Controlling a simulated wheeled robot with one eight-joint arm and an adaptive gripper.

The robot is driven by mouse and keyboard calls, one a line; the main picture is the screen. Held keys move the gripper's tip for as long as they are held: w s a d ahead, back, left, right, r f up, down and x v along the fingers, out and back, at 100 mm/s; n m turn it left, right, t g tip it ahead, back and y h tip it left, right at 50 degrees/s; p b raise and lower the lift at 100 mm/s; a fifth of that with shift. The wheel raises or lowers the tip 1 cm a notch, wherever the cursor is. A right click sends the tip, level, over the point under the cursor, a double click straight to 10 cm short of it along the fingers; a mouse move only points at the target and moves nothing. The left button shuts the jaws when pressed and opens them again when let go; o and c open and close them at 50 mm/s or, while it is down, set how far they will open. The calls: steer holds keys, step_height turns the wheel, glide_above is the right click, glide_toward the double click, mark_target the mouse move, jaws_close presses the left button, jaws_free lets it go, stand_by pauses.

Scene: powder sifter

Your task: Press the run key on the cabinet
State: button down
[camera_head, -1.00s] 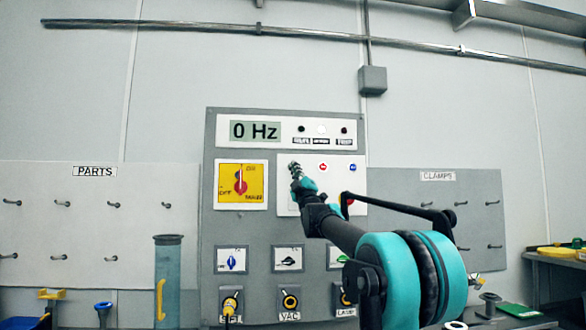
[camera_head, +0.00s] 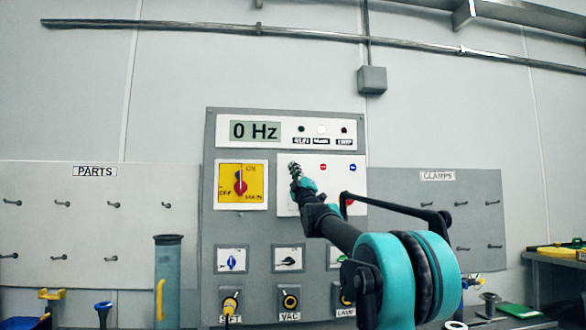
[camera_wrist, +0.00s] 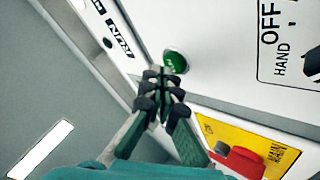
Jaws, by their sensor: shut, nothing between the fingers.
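The cabinet (camera_head: 209,135) stands against the wall, with a display reading 0 Hz (camera_head: 255,131). A green round button (camera_wrist: 174,61), which looks like the run key, sits on the white panel in the wrist view. In the head view my gripper hides it. My gripper (camera_head: 294,168) is shut and empty, its tip over the upper left of the white panel (camera_head: 284,203). In the wrist view the fingertips (camera_wrist: 164,76) are right at the green button and overlap its lower edge. I cannot tell whether they touch it.
Left of the white panel is a yellow plate with a red main switch (camera_head: 240,184). A red button (camera_head: 350,198) shows partly behind my arm. Small knobs (camera_head: 231,261) and plug sockets (camera_head: 290,300) sit below. A clear tube (camera_head: 168,280) stands at the lower left.

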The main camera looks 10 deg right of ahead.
steer(key=shift+w, duration=0.4)
stand_by(0.4)
steer(key=shift+s, duration=0.85)
steer(key=shift+s, duration=0.1)
steer(key=shift+s, duration=2.4)
